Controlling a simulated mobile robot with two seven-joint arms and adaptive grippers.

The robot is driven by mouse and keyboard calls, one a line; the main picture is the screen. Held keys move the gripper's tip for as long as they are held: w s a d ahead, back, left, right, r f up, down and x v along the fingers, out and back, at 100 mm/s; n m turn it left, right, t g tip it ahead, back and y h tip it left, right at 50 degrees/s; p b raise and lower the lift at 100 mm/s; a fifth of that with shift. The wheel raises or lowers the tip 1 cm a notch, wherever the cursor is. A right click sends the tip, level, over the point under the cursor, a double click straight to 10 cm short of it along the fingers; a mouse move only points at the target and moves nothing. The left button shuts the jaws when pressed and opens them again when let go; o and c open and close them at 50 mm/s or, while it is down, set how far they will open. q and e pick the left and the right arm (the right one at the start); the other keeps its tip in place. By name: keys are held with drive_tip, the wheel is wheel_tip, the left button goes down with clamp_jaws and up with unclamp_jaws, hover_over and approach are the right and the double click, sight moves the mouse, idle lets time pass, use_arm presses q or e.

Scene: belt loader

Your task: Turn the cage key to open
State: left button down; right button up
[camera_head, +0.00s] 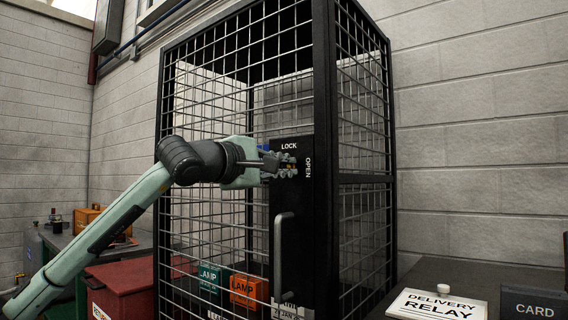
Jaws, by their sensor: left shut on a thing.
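A tall black wire-mesh cage (218,110) stands in front of the wall with its door closed. A black lock plate (304,225) on the door's right side reads LOCK along the top and OPEN down its right edge, with a vertical pull handle (281,250) below. My left gripper (287,165) reaches in from the left and is shut at the upper part of the plate, just under LOCK and left of OPEN. The cage key is mostly hidden by the fingers, and I cannot tell which way it points. My right gripper is not in view.
Inside the cage are a green LAMP box (210,277) and an orange LAMP box (246,290). A red bin (122,290) stands at left. At lower right, a DELIVERY RELAY sign (437,304) and a dark CARD block (534,303) rest on a dark surface.

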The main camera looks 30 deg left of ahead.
use_arm(q)
drive_tip(key=shift+f+m, duration=0.1)
drive_tip(key=shift+m, duration=0.8)
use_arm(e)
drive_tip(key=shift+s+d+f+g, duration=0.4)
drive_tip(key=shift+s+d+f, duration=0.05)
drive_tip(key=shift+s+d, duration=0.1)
use_arm(q)
drive_tip(key=c, duration=1.6)
unclamp_jaws()
drive_tip(key=shift+s, duration=0.1)
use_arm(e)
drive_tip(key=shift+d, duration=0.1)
use_arm(q)
drive_tip(key=s, duration=1.1)
drive_tip(key=shift+s+a, duration=0.4)
drive_tip(key=shift+a, duration=0.05)
